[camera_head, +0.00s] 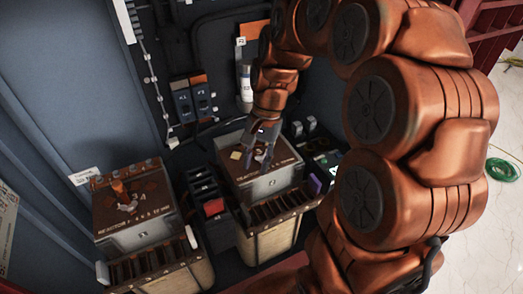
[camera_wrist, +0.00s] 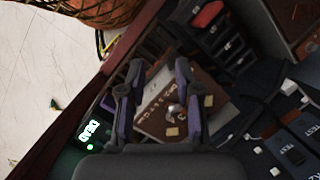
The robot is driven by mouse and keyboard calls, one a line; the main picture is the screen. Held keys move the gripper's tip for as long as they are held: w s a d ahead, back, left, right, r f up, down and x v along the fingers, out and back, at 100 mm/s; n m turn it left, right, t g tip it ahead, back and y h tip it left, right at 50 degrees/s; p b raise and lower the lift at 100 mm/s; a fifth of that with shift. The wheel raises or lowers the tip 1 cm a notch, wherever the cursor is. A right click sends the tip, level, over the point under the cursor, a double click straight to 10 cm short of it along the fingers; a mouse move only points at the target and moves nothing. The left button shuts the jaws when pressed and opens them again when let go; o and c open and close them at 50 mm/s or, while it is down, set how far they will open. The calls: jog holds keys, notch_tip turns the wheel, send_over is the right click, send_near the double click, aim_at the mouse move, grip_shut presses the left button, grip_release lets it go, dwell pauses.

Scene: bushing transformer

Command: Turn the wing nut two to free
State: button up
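The reactor box marked 2 (camera_head: 272,186) stands in the middle of the head view, with a brown top plate (camera_wrist: 155,122) in the wrist view. A small silver piece, which looks like the wing nut (camera_wrist: 175,111), sits on that plate. My gripper (camera_head: 264,160) points down over the box in the head view and hides the nut there. In the wrist view my gripper (camera_wrist: 158,125) has its two purple-sided fingers spread apart, with the nut between their lines. No contact with the nut shows. I cannot tell the exact height of the fingertips above the plate.
Dark labelled blocks (camera_head: 207,198) fill the gap between the boxes. A lit green display (camera_wrist: 90,130) is beside the plate. A blue-grey cabinet wall (camera_head: 80,100) bounds the left.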

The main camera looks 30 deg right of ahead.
jog(key=w+d+f+m+y+p, duration=0.1)
jog(key=w+d+f+m, duration=0.2)
jog(key=w+d+m, duration=0.4)
jog(key=m+t+p, duration=0.1)
jog(key=m, duration=0.1)
send_near(263, 154)
jog(key=f, duration=0.2)
jog(key=shift+a+p+x, duration=0.15)
jog(key=shift+p+x, duration=0.5)
jog(key=shift+x, duration=1.25)
jog(key=shift+a+p+x, duration=0.1)
jog(key=shift+p+x, duration=0.55)
jog(key=shift+x, duration=1.2)
jog(key=shift+r, duration=0.1)
jog(key=shift+c, duration=0.4)
